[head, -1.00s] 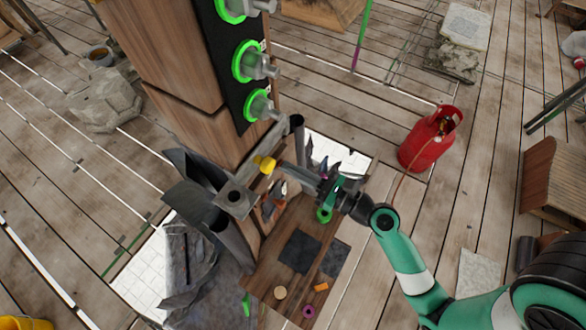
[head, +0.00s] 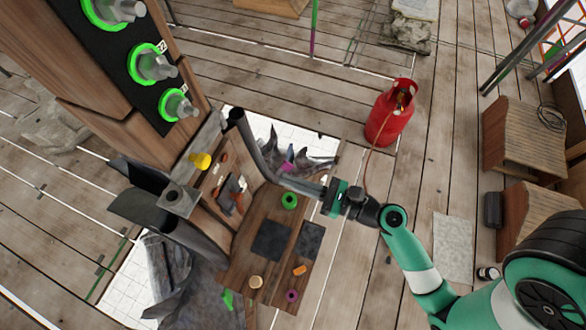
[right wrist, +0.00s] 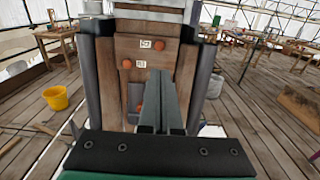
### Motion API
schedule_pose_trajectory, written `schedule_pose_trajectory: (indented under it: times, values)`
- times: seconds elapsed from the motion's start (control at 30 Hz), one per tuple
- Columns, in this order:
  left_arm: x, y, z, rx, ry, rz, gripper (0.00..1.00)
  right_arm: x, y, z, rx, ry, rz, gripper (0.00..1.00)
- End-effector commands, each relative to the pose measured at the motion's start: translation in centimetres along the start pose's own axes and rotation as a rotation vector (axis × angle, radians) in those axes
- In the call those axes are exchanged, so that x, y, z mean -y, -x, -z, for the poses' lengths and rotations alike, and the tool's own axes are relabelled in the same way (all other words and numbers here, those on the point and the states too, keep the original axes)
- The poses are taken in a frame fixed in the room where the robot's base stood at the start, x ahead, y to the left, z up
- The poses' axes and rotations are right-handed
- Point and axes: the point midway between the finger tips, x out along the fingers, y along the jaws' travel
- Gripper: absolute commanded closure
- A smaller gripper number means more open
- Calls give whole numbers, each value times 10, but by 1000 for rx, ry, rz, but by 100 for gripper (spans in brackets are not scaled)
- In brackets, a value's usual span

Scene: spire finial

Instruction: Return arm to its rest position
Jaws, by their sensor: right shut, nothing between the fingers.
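My right arm (head: 415,270), green and white, comes in from the lower right in the head view. My right gripper (head: 285,181) points left toward the wooden column (head: 130,90). Its grey fingers are together with nothing between them, above the far side of the small wooden work board (head: 240,240). In the right wrist view the shut fingers (right wrist: 162,85) point at the column's wooden face (right wrist: 185,75) and hide part of it. My left gripper is not in view.
A black panel with green-ringed grey fittings (head: 152,63) is on the column. The board holds a green ring (head: 289,200), dark pads (head: 271,240) and a magenta ring (head: 291,295). A red gas cylinder (head: 388,115) stands behind my arm. Plank floor beyond is mostly clear.

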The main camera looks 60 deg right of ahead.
Motion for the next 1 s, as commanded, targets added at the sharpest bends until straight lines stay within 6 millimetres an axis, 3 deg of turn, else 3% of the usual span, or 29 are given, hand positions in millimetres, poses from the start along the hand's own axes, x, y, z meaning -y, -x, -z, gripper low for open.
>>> schedule_pose_trajectory:
  times: [0.43, 0.57, 0.67, 0.87, 1.0]
  values:
    - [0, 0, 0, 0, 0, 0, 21, 0, 0, 0, 0, 0, -1, 100]
    - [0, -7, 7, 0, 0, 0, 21, -8, -12, -22, 30, 24, -42, 100]
    - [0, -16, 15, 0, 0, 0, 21, -15, -38, -74, 122, 93, -104, 100]
    - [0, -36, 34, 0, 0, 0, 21, -48, -97, -237, 391, 465, -182, 100]
    - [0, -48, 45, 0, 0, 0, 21, -75, -114, -357, 587, 948, -58, 100]
